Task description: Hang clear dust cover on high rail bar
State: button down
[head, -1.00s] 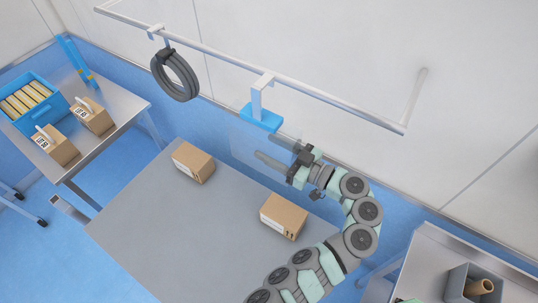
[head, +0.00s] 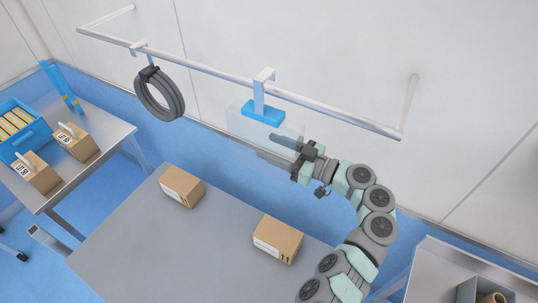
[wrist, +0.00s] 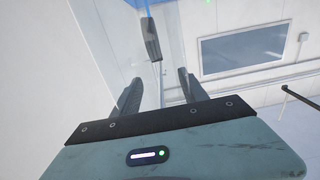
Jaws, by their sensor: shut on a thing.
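The clear dust cover (head: 240,122) is a see-through panel with a blue top block (head: 263,113) and a pale upright hook (head: 259,92). My gripper (head: 285,150) is shut on the cover's right side and holds it upright. The high rail bar (head: 335,113) is a white tube along the wall. The hook's bent top shows above the rail line in the head view, and its stem crosses the rail. I cannot tell whether they touch. In the wrist view my gripper's fingers (wrist: 160,92) are on either side of the faint clear panel.
A dark cable coil (head: 160,94) hangs on the rail to the left. Two cartons (head: 182,187) (head: 278,240) stand on the grey table (head: 165,250) below. A side table at left holds a blue crate (head: 40,137) and boxes. A grey bin (head: 482,291) is at lower right.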

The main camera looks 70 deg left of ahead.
jog(key=f+b, duration=0.1)
jog(key=b, duration=0.1)
jog(key=w+a+f+b, duration=0.1)
jog(key=b, duration=0.1)
jog(key=w+f+b, duration=0.1)
jog(key=b, duration=0.1)
jog(key=shift+w+a+f+b, duration=0.15)
jog(key=shift+w+a+b, duration=0.1)
jog(key=shift+a+b, duration=0.15)
dwell(0.5)
jog(key=c, duration=0.5)
grip_release()
jog(key=shift+f, duration=0.1)
jog(key=b+v, duration=0.2)
jog(key=v, duration=0.9)
